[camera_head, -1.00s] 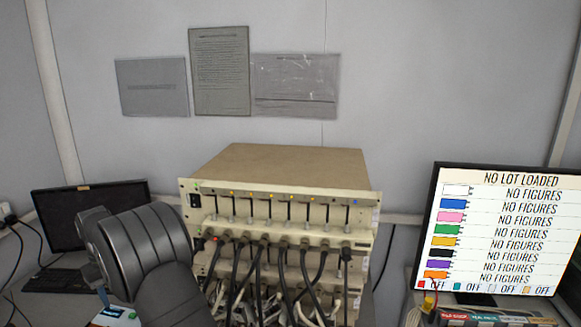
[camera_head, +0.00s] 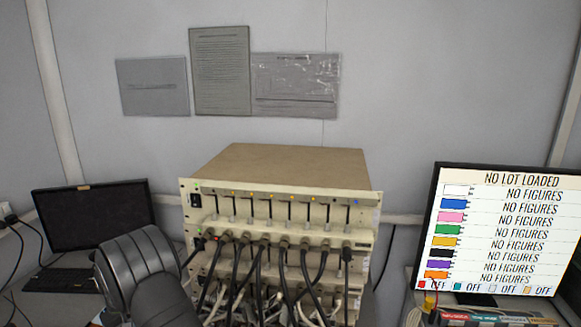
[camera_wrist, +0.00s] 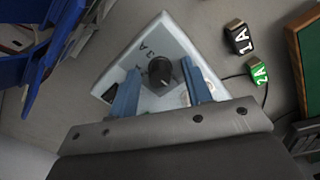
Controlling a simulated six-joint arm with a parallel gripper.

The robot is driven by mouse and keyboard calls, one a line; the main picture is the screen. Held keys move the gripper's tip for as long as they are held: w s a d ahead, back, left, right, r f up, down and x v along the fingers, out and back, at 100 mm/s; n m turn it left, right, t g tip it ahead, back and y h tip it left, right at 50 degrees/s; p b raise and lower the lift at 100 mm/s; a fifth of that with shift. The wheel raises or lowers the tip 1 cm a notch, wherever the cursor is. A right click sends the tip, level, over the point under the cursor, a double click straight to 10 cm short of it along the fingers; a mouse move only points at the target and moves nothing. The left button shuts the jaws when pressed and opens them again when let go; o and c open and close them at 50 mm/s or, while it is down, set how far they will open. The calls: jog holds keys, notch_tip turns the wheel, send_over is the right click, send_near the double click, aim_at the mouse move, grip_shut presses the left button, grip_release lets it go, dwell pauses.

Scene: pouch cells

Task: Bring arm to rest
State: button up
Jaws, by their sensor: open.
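My gripper (camera_wrist: 161,68) is open, its two blue fingers apart in the wrist view. Between and beyond the fingers is a dark round knob (camera_wrist: 160,72) on a white, tilted-looking plate (camera_wrist: 150,38) with printed marks. I cannot tell how far the fingertips are from it, and nothing is seen clamped. In the head view my dark arm stands at the lower left; the gripper itself is out of sight there.
A cell tester (camera_head: 290,165) with many cables stands mid-scene. A dark monitor (camera_head: 95,215) is left, a lit screen (camera_head: 500,230) right. In the wrist view, blue bins (camera_wrist: 65,35) are left; a black block (camera_wrist: 239,38), a green block (camera_wrist: 259,72) and a wood-framed green board (camera_wrist: 308,50) are right.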

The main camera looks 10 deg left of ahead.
jog(key=m, duration=0.5)
jog(key=shift+r+m, duration=0.25)
jog(key=shift+m, duration=0.05)
jog(key=m, duration=0.6)
jog(key=shift+r, duration=0.9)
